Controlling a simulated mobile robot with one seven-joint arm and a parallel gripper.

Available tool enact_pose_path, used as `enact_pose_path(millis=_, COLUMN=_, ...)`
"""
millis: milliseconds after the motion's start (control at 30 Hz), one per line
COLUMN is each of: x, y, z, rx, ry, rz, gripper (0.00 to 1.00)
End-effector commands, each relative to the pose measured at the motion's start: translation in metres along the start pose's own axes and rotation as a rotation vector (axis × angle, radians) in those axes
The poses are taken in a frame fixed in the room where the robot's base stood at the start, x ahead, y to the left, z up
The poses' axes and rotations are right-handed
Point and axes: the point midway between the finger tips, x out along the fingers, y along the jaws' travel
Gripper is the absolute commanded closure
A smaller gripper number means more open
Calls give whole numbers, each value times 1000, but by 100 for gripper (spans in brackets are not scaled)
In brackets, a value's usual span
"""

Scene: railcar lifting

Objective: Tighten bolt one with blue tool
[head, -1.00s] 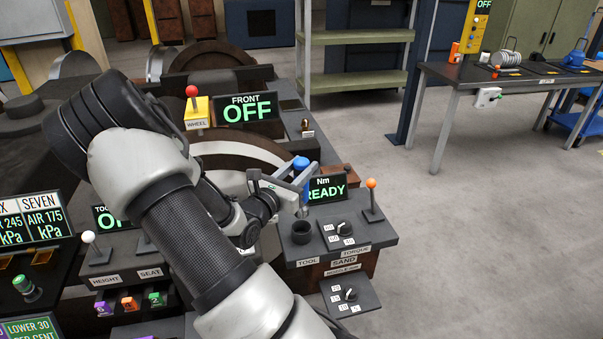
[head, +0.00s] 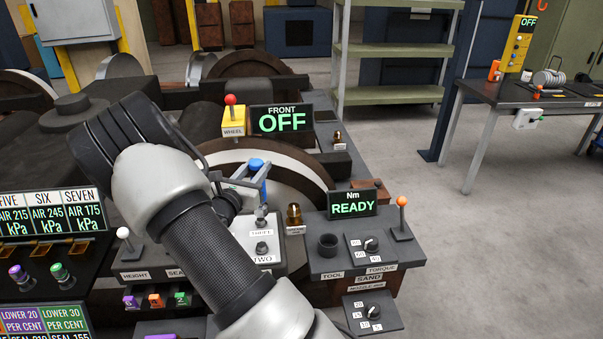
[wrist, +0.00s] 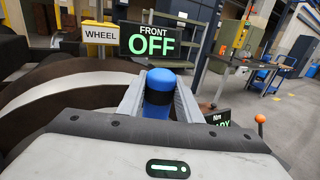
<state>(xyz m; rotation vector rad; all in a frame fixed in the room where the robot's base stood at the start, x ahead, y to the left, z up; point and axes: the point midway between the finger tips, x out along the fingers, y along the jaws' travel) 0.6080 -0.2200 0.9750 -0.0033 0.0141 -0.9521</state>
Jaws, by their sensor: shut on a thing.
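My gripper (head: 256,183) is shut on the blue tool (head: 257,165), which stands upright between the two fingers. In the wrist view the blue tool (wrist: 160,92) sits between the fingers (wrist: 160,105), its lower end hidden by the gripper body. The tool is above a light grey bolt plate (head: 283,265). On it I see a bolt (head: 262,248) above the label TWO and another bolt (head: 261,212) above a label that seems to read THREE. I cannot make out bolt one; my arm covers the plate's left part. The Nm display (head: 352,203) reads READY.
The empty tool cup (head: 327,245) and torque knob (head: 370,243) are right of the plate, with an orange-topped lever (head: 402,215) beyond. The FRONT display (head: 282,119) reads OFF behind the gripper, beside the red-topped wheel lever (head: 231,110). A brass-coloured piece (head: 294,214) stands close by.

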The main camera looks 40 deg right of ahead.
Motion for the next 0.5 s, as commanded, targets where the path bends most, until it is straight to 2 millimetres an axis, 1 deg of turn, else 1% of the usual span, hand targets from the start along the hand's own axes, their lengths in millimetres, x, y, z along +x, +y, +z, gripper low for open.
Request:
enact_pose_path(millis=33, x=-5, y=23, z=5, rx=5, ry=-5, rz=34, gripper=99)
enact_pose_path(millis=100, x=-13, y=51, z=8, rx=6, ry=-7, rz=77, gripper=99)
enact_pose_path(millis=200, x=-23, y=83, z=12, rx=8, ry=-9, rz=124, gripper=99)
enact_pose_path(millis=333, x=-34, y=111, z=16, rx=10, ry=-12, rz=165, gripper=99)
enact_pose_path(millis=400, x=-37, y=119, z=17, rx=9, ry=-14, rz=178, gripper=99)
enact_pose_path(millis=500, x=-40, y=124, z=17, rx=9, ry=-14, rz=186, gripper=99)
